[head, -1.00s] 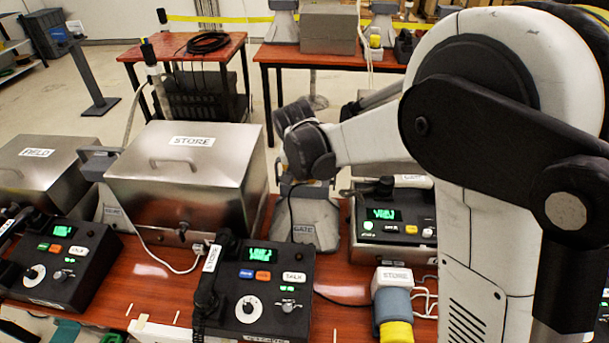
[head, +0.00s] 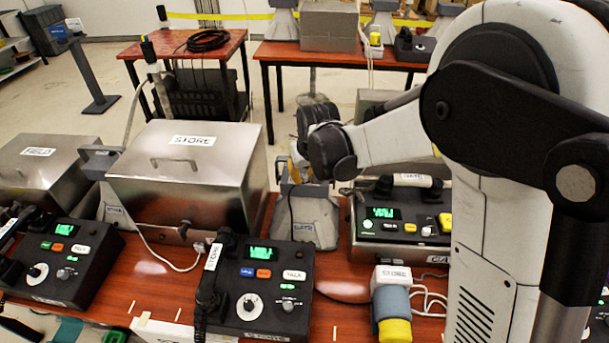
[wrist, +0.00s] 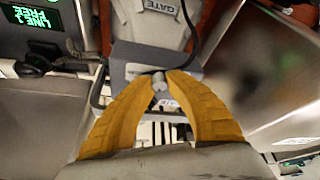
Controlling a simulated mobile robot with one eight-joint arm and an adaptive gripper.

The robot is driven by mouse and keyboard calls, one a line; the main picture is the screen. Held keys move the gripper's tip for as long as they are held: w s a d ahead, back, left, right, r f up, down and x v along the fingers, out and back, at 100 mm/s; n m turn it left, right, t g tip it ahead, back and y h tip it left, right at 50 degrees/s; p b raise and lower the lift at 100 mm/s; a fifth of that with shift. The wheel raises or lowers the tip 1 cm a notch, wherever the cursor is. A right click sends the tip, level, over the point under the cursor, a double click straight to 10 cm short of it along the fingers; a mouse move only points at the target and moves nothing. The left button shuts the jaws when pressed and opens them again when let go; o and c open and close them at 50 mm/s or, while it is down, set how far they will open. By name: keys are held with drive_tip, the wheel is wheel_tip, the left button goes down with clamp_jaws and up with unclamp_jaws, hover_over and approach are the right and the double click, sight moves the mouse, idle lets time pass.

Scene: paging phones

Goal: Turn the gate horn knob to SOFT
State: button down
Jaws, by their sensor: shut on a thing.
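The gate horn (head: 312,220) is a grey flared box behind the store phone; in the wrist view its body (wrist: 150,35) carries a GATE label. A small grey knob (wrist: 159,82) sits at its near end in the wrist view. My gripper (wrist: 160,76) has its yellow fingers closed around this knob, tips touching its sides. In the head view my gripper (head: 297,172) is at the top of the horn, and the knob is hidden there. I cannot read any SOFT mark or the knob's pointer.
A steel STORE box (head: 180,185) stands close left of the horn. A phone (head: 400,218) with a lit display is at its right. The store phone (head: 262,290) is in front. A dark cable (wrist: 205,35) hangs by the horn.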

drive_tip(key=c, duration=1.3)
unclamp_jaws()
drive_tip(key=shift+c, duration=0.2)
